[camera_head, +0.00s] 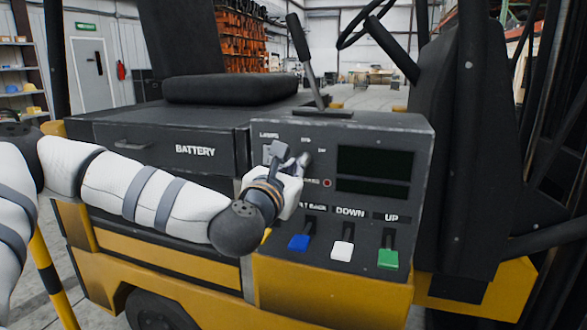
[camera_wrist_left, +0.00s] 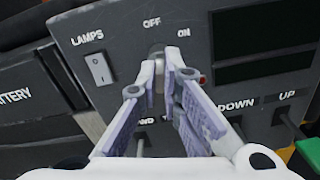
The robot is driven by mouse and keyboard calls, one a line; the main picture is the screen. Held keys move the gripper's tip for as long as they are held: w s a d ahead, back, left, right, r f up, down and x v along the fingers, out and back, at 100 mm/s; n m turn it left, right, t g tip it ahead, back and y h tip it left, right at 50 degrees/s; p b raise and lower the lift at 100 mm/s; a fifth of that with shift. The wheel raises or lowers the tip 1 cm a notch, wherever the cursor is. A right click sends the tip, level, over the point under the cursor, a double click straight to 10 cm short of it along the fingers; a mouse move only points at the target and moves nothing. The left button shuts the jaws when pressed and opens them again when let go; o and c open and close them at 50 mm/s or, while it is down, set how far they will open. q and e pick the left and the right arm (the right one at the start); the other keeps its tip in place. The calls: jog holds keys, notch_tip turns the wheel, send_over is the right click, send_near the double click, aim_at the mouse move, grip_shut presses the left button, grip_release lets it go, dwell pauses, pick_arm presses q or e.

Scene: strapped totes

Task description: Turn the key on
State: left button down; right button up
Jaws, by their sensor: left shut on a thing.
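The key switch (camera_wrist_left: 157,50) is a small grey metal piece on the dark control panel (camera_head: 395,133) of the forklift. It sits below the printed OFF label, with the ON label to its right. My left gripper (camera_head: 291,156) is at the panel, its fingers closed around the key. The fingers (camera_wrist_left: 159,72) also show in the left wrist view, reaching up to the switch. They hide most of the key, so its exact angle is hard to tell. My right gripper is not in view.
A lamps rocker switch (camera_wrist_left: 99,68) is left of the key. A red round light (camera_head: 327,183) and two dark displays (camera_head: 374,161) are to the right. Blue (camera_head: 299,242), white (camera_head: 342,249) and green (camera_head: 388,259) levers stick out below. A tall lever (camera_head: 302,45) rises behind the panel.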

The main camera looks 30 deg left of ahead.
pick_arm(q)
jog(key=shift+w+m, duration=0.1)
jog(key=shift+m, duration=4.5)
jog(key=c, duration=1.9)
grip_release()
jog(key=shift+o, duration=0.7)
jog(key=shift+w+f, duration=0.1)
jog(key=shift+f, duration=0.05)
